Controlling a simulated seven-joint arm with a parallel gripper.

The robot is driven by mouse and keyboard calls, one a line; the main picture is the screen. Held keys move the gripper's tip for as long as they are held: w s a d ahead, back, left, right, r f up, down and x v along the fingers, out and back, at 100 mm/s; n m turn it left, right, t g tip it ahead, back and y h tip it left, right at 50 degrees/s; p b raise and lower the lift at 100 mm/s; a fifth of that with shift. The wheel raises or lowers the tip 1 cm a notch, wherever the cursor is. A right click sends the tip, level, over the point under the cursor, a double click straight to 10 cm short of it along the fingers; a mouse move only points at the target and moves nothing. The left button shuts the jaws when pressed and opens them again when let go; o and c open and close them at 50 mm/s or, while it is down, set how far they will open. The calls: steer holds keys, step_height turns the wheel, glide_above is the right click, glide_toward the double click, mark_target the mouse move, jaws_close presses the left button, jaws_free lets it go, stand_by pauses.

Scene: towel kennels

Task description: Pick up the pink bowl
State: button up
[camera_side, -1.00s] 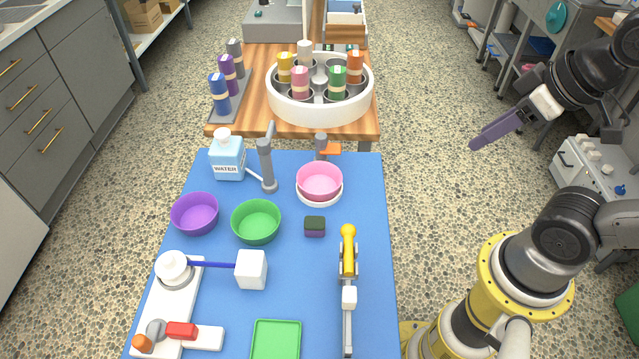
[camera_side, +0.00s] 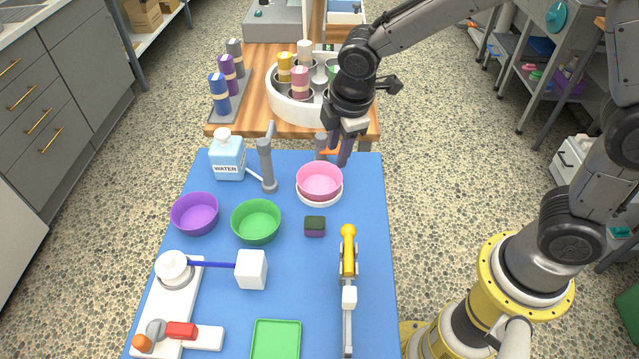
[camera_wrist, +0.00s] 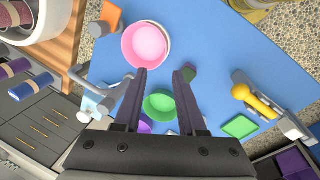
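The pink bowl (camera_side: 320,180) sits upright on a white round base (camera_side: 321,200) near the back right of the blue table. It also shows in the wrist view (camera_wrist: 147,45), ahead of the fingertips. My gripper (camera_side: 341,155) points down, above and just behind the bowl, apart from it in the side view. In the wrist view its two purple-grey fingers (camera_wrist: 160,75) are spread with nothing between them.
A faucet-like grey post (camera_side: 267,165) and a water bottle (camera_side: 228,158) stand left of the bowl. A green bowl (camera_side: 257,221), a purple bowl (camera_side: 195,213) and a small dark block (camera_side: 315,227) lie nearer. A white carousel (camera_side: 290,105) of bottles stands behind.

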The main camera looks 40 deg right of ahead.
mark_target(330, 193)
steer(key=x, duration=1.4)
steer(key=shift+s+a+f, duration=0.35)
steer(key=shift+f, duration=0.05)
jaws_close()
stand_by(0.9)
